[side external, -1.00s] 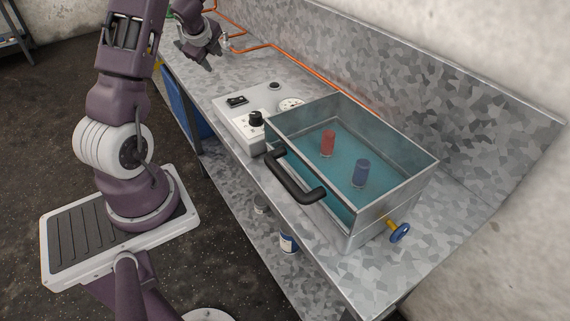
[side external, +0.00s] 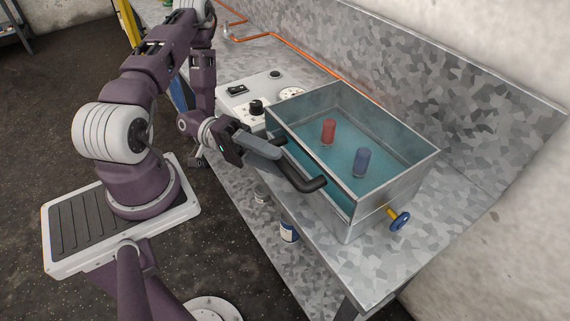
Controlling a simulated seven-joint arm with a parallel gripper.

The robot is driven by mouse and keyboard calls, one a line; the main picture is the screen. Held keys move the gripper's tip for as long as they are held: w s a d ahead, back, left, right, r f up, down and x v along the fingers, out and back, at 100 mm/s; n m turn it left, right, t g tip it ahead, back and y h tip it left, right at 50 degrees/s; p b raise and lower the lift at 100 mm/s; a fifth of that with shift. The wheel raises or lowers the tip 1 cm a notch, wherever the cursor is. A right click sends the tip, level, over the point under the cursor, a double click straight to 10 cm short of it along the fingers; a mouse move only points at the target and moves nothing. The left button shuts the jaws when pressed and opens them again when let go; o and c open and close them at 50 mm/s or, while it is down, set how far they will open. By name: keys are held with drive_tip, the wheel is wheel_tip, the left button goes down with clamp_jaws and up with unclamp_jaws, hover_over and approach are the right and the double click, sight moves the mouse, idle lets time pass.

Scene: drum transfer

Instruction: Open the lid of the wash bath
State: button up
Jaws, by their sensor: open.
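The wash bath (side external: 395,192) is a grey metal tank on the bench, with blue-green liquid inside. A red drum (side external: 328,131) and a blue drum (side external: 361,161) show in it. I cannot make out a separate lid; a clear one over the top cannot be ruled out. A black bar handle (side external: 309,184) is on the bath's near side, by its upper edge. My gripper (side external: 277,148) is open, its fingers pointing right, at the far-left part of the handle. The fingers hide part of it, and I cannot tell whether they touch or straddle it.
A white control box (side external: 238,97) with a knob and dial stands left of the bath. A blue-handled valve (side external: 400,221) sticks out at the bath's right corner. An orange pipe (side external: 300,55) runs along the back wall. Cans (side external: 288,232) stand on the lower shelf.

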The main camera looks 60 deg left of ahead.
sight(285, 166)
drive_tip(key=x, duration=0.3)
drive_tip(key=shift+w+d+f, duration=0.1)
drive_tip(key=shift+d, duration=0.15)
drive_tip(key=shift+c, duration=0.3)
clamp_jaws()
idle(0.9)
